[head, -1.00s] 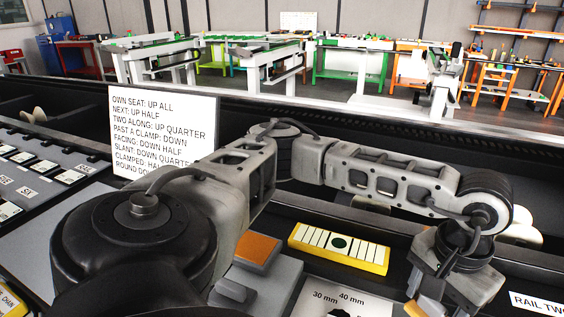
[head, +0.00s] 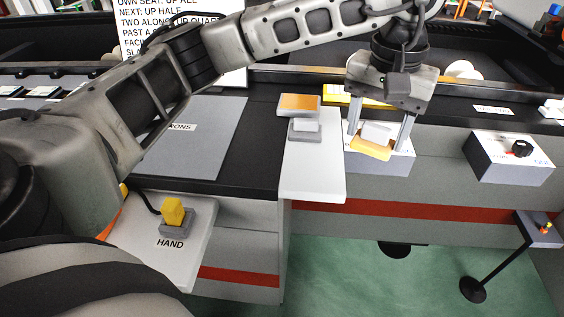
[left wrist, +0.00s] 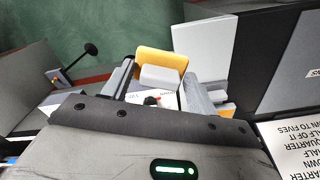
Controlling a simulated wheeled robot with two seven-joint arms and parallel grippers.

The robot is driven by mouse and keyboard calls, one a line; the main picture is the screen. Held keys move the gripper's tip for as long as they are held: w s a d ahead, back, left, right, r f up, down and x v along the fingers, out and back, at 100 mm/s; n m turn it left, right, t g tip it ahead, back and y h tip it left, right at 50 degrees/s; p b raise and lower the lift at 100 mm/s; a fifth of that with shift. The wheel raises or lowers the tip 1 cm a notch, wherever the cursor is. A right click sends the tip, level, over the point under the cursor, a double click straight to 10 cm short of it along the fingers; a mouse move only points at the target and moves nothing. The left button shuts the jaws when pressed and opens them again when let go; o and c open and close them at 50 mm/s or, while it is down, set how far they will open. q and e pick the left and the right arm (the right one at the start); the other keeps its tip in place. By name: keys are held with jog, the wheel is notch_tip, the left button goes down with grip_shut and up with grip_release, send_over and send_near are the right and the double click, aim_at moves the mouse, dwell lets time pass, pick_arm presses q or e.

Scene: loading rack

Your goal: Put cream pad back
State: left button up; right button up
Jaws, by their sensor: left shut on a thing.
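My left gripper (head: 378,143) is shut on a pad with a white block-shaped grip (head: 377,131) and a yellowish-cream plate (head: 370,148). It holds the pad in front of a grey box at the bench's front edge; whether they touch I cannot tell. In the left wrist view the cream plate (left wrist: 162,60) and white grip (left wrist: 160,78) show between the fingers. My right gripper is out of view.
A grey box with a black knob (head: 521,148) stands to the right, with a small white-topped block (head: 552,108) behind it. A yellow-framed strip (head: 343,95) lies behind the gripper. A yellow switch marked HAND (head: 173,211) is at front left. Green floor (head: 350,265) lies below.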

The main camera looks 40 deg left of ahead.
pick_arm(q)
jog(key=r, duration=0.1)
jog(key=w+d+r, duration=0.1)
jog(key=r, duration=0.1)
jog(key=shift+w+d, duration=0.1)
jog(key=shift+d, duration=0.05)
jog(key=s+a+f, duration=0.1)
jog(key=a+f, duration=0.1)
jog(key=a, duration=0.2)
jog(key=s+a+f, duration=0.1)
jog(key=a+f, duration=0.2)
jog(key=s+a+f, duration=0.2)
jog(key=a+f, duration=0.1)
jog(key=a, duration=0.1)
jog(key=shift+s+a, duration=0.1)
jog(key=shift+a, duration=0.25)
jog(key=shift+s+a+f, duration=0.15)
jog(key=shift+a+f, duration=0.2)
jog(key=shift+f, duration=0.15)
jog(key=f, duration=0.2)
jog(key=f+p, duration=0.1)
jog(key=shift+s+a+f, duration=0.1)
jog(key=shift+a, duration=0.15)
jog(key=shift+f, duration=0.2)
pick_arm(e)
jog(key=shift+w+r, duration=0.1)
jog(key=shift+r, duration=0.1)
